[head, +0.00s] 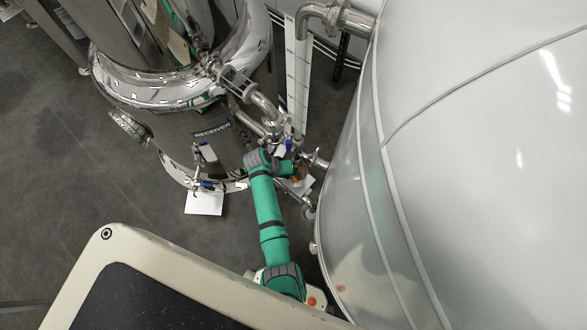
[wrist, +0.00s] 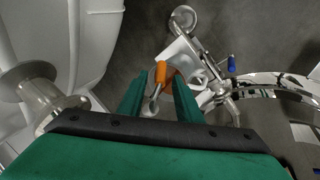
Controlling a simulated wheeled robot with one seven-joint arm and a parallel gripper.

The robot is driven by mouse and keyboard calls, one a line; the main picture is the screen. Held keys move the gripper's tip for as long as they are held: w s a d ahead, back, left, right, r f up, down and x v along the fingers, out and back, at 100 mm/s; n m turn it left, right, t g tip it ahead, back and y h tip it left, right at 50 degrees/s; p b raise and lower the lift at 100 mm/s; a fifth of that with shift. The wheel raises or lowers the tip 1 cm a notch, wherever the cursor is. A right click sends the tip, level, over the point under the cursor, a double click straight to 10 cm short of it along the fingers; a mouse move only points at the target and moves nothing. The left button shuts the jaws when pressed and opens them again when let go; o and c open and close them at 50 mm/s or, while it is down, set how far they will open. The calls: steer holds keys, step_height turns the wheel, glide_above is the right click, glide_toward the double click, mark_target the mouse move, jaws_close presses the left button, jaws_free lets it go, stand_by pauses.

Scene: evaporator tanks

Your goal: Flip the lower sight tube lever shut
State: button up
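An orange lever (wrist: 161,72) on a small metal valve is in the wrist view, just left of centre. It is the likely sight tube lever; the frames show no label on it. My gripper (wrist: 158,82) has its two green fingers apart, one on each side of the lever, with gaps visible. I cannot tell whether the lever lies fully between the fingertips in depth. In the head view a bit of orange (head: 301,174) shows beside my gripper, mostly hidden by my green arm. The white graduated sight scale (head: 297,85) stands upright above there.
The large pale tank (head: 480,150) fills the right side, close to my arm. The steel receiver (head: 210,135) stands left, with blue-handled valves (head: 207,185); a blue handle (wrist: 231,64) also shows in the wrist view. A metal pipe fitting (wrist: 40,95) is at left. Grey floor (head: 60,170) is open at left.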

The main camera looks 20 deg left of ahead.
steer(key=v, duration=0.8)
steer(key=shift+r, duration=0.15)
